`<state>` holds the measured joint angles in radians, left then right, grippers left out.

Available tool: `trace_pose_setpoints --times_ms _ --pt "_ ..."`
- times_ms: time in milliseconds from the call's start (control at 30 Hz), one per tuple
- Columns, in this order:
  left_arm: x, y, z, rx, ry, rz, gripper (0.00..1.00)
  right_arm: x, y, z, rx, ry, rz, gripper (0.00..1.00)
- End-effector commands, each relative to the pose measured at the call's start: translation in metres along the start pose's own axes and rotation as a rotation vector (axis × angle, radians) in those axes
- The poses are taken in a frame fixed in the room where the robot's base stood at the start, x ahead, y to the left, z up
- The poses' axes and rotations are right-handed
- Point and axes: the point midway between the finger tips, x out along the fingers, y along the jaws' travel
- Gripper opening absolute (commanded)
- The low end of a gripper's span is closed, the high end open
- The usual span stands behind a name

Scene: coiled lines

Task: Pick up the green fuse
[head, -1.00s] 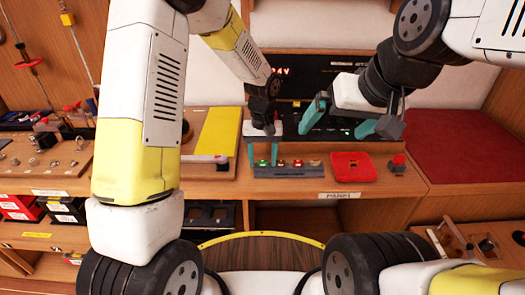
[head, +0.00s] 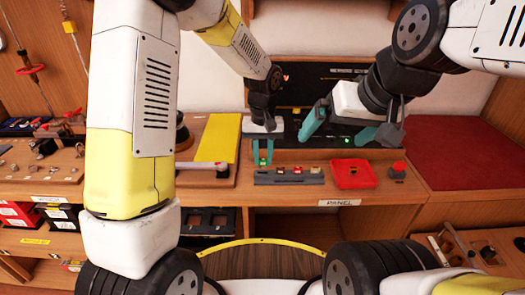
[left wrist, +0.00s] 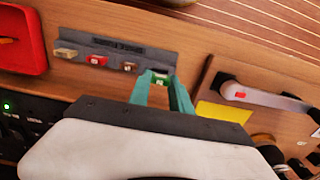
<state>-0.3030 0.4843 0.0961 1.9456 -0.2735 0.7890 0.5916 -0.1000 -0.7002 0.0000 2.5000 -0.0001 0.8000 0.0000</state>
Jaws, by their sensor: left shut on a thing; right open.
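The green fuse (head: 262,161) is between the fingertips of my left gripper (head: 263,158), which is shut on it. It appears held just above the left end of the grey fuse rack (head: 288,179). In the left wrist view the green fuse (left wrist: 161,79) shows between the teal fingers (left wrist: 161,88), beside the end of the rack (left wrist: 112,48); its lower part is hidden. Several other fuses, one red (left wrist: 96,60), stand in the rack. My right gripper (head: 335,138) is open and empty in front of the black panel.
A red tray (head: 353,184) and a red-topped button (head: 398,168) are right of the rack. A board with a white-handled lever (head: 205,165) and yellow plate (head: 218,137) is at left. A black panel (head: 292,98) stands behind. The red mat (head: 455,155) at right is clear.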

Motion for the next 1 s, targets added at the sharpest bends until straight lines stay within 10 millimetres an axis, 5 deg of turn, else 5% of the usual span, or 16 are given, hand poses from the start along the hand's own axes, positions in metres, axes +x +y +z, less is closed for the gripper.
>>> trace_pose_setpoints --times_ms 500,700,1000 --pt "-0.010 0.019 0.127 0.005 -0.004 -0.001 0.00 0.000 0.000 0.000 0.000 0.000 0.000 1.00" --pt "-0.013 0.023 0.149 0.004 -0.004 -0.002 0.00 0.000 0.000 0.000 0.000 0.000 0.000 1.00" --pt "-0.015 0.024 0.154 0.002 -0.004 -0.001 0.00 0.000 0.000 0.000 0.000 0.000 0.000 1.00"
